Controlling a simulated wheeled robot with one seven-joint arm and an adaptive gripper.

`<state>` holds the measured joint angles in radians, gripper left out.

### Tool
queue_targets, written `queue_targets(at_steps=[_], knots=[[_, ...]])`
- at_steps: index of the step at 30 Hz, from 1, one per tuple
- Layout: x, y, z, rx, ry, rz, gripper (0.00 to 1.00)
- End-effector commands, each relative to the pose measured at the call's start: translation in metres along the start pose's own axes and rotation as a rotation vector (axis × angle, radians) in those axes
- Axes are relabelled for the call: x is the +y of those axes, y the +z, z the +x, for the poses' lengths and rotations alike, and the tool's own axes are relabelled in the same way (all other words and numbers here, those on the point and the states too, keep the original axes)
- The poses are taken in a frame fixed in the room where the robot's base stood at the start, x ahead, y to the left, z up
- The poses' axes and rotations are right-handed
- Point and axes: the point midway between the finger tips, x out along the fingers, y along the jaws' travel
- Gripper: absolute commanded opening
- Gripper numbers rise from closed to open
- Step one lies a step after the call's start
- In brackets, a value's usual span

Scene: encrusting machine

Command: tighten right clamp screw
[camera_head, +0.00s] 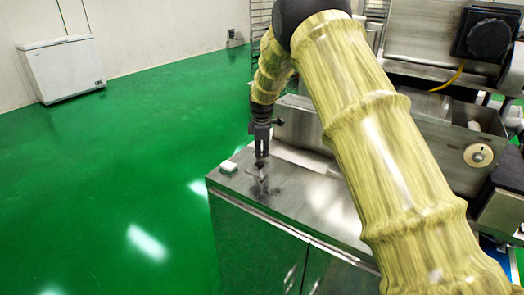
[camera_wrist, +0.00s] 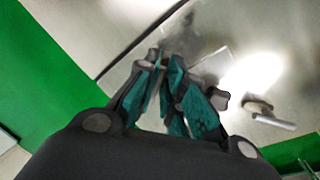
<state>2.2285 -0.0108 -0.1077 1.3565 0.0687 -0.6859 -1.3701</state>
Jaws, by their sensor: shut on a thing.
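My gripper (camera_head: 262,158) points down at the left end of a steel machine top (camera_head: 318,207). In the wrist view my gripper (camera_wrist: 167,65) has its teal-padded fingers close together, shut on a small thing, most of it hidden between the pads. In the head view a thin metal piece (camera_head: 262,178) shows right under the fingertips, close to the steel top. It looks like the clamp screw, but its shape and how far it is turned are too small to tell.
A small white block (camera_head: 228,167) lies left of my gripper near the top's edge. A pale piece with a rod (camera_wrist: 270,114) lies on the steel in the wrist view. Machine housings (camera_head: 440,130) stand at right. Green floor (camera_head: 110,190) is open at left; a white chest freezer (camera_head: 62,70) stands far back.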

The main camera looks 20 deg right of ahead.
Motion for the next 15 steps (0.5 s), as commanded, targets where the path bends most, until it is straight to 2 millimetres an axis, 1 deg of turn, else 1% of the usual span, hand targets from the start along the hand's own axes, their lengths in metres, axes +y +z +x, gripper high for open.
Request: queue_targets(at_steps=[5, 15], knots=[[-0.0005, -0.0003, 0.0012, -0.024, 0.004, 0.113, 0.0], [-0.0039, -0.0021, 0.0005, -0.085, 0.004, 0.423, 0.0]])
